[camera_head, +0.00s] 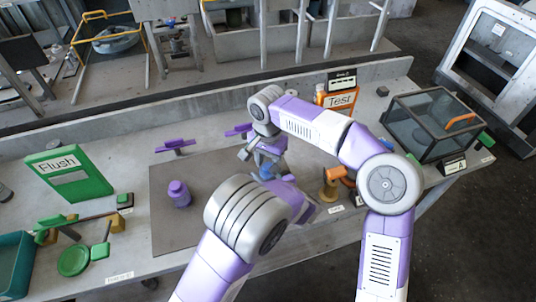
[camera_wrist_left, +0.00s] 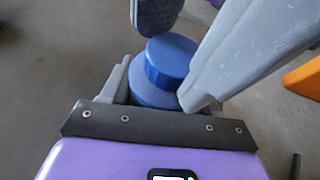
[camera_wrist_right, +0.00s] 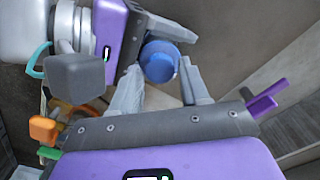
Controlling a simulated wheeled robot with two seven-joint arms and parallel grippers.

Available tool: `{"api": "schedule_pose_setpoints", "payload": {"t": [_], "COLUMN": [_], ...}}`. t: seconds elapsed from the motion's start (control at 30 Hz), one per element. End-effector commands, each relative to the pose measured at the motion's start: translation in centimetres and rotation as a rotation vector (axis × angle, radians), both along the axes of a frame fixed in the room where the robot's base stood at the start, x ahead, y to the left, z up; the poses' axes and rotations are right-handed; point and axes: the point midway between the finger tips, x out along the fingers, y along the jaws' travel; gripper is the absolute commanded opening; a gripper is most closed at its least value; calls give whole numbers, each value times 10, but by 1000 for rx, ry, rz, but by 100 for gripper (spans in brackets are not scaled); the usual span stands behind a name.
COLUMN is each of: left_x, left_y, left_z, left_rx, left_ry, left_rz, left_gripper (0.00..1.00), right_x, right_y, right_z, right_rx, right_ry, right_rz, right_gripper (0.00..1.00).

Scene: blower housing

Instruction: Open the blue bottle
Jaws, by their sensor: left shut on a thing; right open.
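The blue bottle (camera_head: 268,158) is mostly hidden behind the grippers in the head view. My left gripper (camera_head: 272,168) is shut on it. In the left wrist view, the blue bottle (camera_wrist_left: 167,68) shows its round cap and wider body, with the cap facing the camera side. My right gripper (camera_head: 253,157) is open, its fingers close around the cap area. In the right wrist view, the blue cap (camera_wrist_right: 160,60) lies between the tips of the spread fingers (camera_wrist_right: 160,75). I cannot tell whether either finger touches it.
A purple bottle (camera_head: 179,194) stands on the grey mat (camera_head: 165,235). Purple fixtures (camera_head: 175,146) stand behind it. A green Flush sign (camera_head: 68,172) and green tools are left. An orange Test sign (camera_head: 341,99), orange part (camera_head: 338,174) and glass box (camera_head: 430,125) are right.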

Motion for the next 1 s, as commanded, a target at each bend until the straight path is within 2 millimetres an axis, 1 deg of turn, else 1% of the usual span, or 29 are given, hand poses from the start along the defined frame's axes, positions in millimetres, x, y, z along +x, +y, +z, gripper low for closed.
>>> {"api": "schedule_pose_setpoints", "payload": {"t": [0.23,0.27,0.5,0.53,0.57,0.67,0.77,0.87,1.0], "left_x": [0,0,0,0,0,0,0,0,0], "left_y": [0,0,0,0,0,0,0,0,0], "left_z": [0,0,0,0,0,0,0,0,0], "left_rx": [1,1,1,1,1,1,0,0,0], "left_ry": [-1,-1,-1,-1,-1,-1,0,0,0], "left_rz": [0,0,0,0,0,0,-1,-1,-1], "left_gripper": [0,0,0,0,0,0,0,0,0], "right_x": [0,0,0,0,0,0,0,0,0], "right_y": [0,0,0,0,0,0,0,0,0], "right_z": [-1,-1,-1,-1,-1,-1,-1,-1,0], "right_rx": [0,0,0,0,0,1,0,0,0], "right_ry": [0,0,0,0,0,0,-1,-1,-1], "right_rz": [0,0,0,0,1,11,81,229,484], "right_gripper": [45,44,7,2,0,0,0,0,0]}}
